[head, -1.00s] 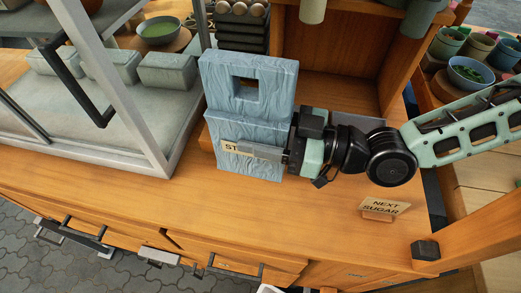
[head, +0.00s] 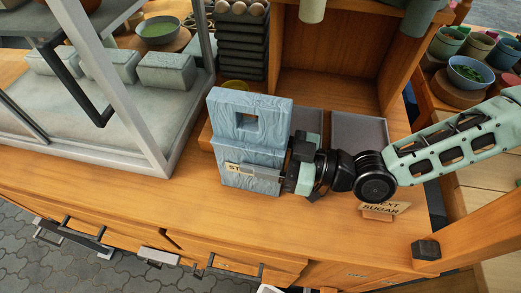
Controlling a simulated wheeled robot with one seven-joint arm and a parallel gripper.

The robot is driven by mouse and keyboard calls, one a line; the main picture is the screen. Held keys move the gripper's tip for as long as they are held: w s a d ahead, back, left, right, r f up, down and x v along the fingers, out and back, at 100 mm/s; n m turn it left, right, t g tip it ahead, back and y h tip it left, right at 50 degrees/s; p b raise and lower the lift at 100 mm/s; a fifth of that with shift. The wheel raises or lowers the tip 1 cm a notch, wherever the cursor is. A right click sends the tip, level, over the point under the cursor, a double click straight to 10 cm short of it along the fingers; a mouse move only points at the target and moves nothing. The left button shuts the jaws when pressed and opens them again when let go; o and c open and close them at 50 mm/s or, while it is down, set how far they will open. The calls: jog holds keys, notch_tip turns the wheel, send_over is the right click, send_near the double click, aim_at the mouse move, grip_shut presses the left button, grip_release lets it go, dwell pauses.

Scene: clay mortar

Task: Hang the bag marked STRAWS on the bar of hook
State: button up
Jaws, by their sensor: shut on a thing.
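The blue bag (head: 250,165) has a square handle hole near its top and a label starting "ST"; the rest of the label is covered by my gripper. My gripper (head: 262,172) comes in from the right and is shut on the bag's front near the label. The bag is upright, slightly tilted, over the wooden counter; I cannot tell whether its lower edge touches it. I cannot make out the bar of a hook in this view.
A glass-fronted case with a metal frame (head: 141,110) stands at left. Black stacked trays with eggs (head: 240,50) stand behind the bag. Grey trays (head: 360,133) lie behind my gripper. The front counter (head: 230,220) is clear.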

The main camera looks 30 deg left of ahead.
jog(key=o, duration=1.3)
jog(key=shift+r+p, duration=0.1)
jog(key=shift+p, duration=0.35)
jog(key=b, duration=0.2)
send_near(270, 127)
jog(key=x, duration=0.4)
